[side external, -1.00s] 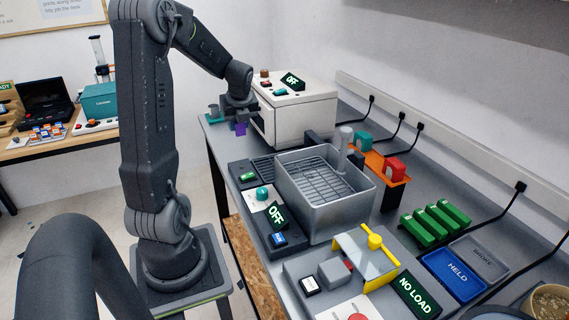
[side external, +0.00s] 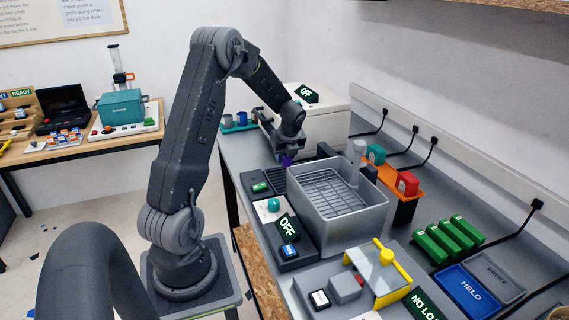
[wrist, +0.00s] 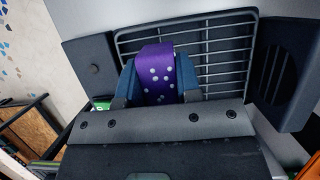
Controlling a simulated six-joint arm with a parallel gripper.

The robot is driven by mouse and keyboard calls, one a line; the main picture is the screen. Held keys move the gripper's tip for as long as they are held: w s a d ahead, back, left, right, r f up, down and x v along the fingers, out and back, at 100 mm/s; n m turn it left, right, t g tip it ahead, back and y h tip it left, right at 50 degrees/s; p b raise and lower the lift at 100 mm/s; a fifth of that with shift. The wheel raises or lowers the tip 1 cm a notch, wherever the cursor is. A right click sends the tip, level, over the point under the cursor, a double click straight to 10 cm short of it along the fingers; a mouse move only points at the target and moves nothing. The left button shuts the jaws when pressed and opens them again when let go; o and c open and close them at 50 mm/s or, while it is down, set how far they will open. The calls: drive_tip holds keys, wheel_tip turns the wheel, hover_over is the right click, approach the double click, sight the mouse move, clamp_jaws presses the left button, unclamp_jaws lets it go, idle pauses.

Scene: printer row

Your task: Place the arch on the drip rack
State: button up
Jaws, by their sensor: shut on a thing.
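The purple arch (wrist: 157,72), with pale dots on its face, is between the blue fingers of my gripper (wrist: 158,85) in the wrist view. My gripper is shut on it. In the side view the arch (side external: 287,160) shows as a small purple patch under my gripper (side external: 287,155). The drip rack (wrist: 215,45), a grid of grey bars, lies behind and below the arch in the wrist view. In the side view the dark rack (side external: 273,178) is left of the grey basin. I cannot tell whether the arch touches the rack.
The grey basin (side external: 345,215) with a slatted floor stands right of the rack. A white box-shaped machine (side external: 318,125) is behind my gripper. A control with a green display (side external: 261,187) sits at the rack's left.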

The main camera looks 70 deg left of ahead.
sight(283, 170)
drive_tip(key=shift+f, duration=1.65)
drive_tip(key=shift+f, duration=0.15)
drive_tip(key=o, duration=0.9)
drive_tip(key=v, duration=1.2)
drive_tip(key=s+d+r+n+t+h, duration=0.1)
drive_tip(key=d+r+n, duration=0.3)
drive_tip(key=d, duration=0.4)
drive_tip(key=s+d+r+n+t, duration=0.1)
drive_tip(key=d+r+n+t, duration=0.2)
drive_tip(key=d, duration=0.6)
drive_tip(key=s+d+r+n+h, duration=0.1)
drive_tip(key=s+d+n, duration=0.2)
drive_tip(key=s+d, duration=0.1)
drive_tip(key=s+d+r+n+t+h, duration=0.1)
drive_tip(key=s+d+n, duration=0.3)
drive_tip(key=d, duration=0.2)
drive_tip(key=s+d+r+n+h, duration=0.1)
drive_tip(key=s+d+n, duration=0.2)
drive_tip(key=d+n, duration=0.1)
drive_tip(key=shift+s+d+r+t+h, duration=0.1)
drive_tip(key=shift+s+d+t+h, duration=0.1)
drive_tip(key=shift+d, duration=0.25)
drive_tip(key=shift+s+d+r+t+h, duration=0.1)
drive_tip(key=shift+s+d, duration=0.1)
drive_tip(key=shift+d, duration=0.2)
